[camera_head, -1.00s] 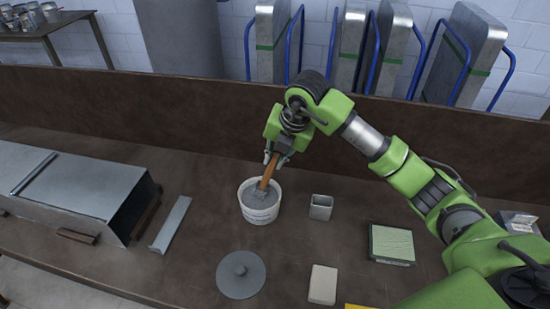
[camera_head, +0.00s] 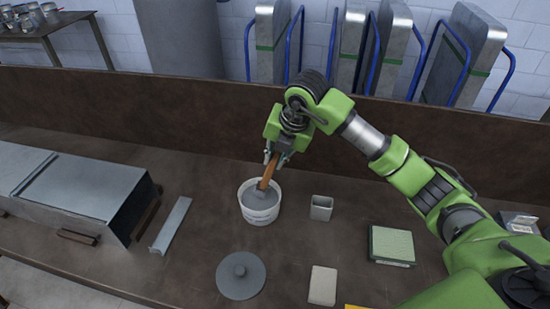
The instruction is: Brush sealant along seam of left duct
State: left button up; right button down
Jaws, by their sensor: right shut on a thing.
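My right gripper (camera_head: 277,157) is shut on the wooden handle of a brush (camera_head: 268,176). The brush stands tilted in a white bucket (camera_head: 261,214) of grey sealant (camera_head: 259,198); its bristle end is hidden in the bucket. The left duct (camera_head: 84,189), a grey sheet-metal box, lies at the left of the bench with a raised seam strip (camera_head: 36,173) across its top. My gripper is to the right of the duct and well apart from it. My left gripper is not in view.
A loose metal strip (camera_head: 171,225) lies between duct and bucket. A raised back board (camera_head: 180,110) runs behind.

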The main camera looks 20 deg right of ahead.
jog(key=shift+r+p, duration=1.85)
jog(key=shift+r, duration=1.55)
jog(key=shift+f, duration=0.1)
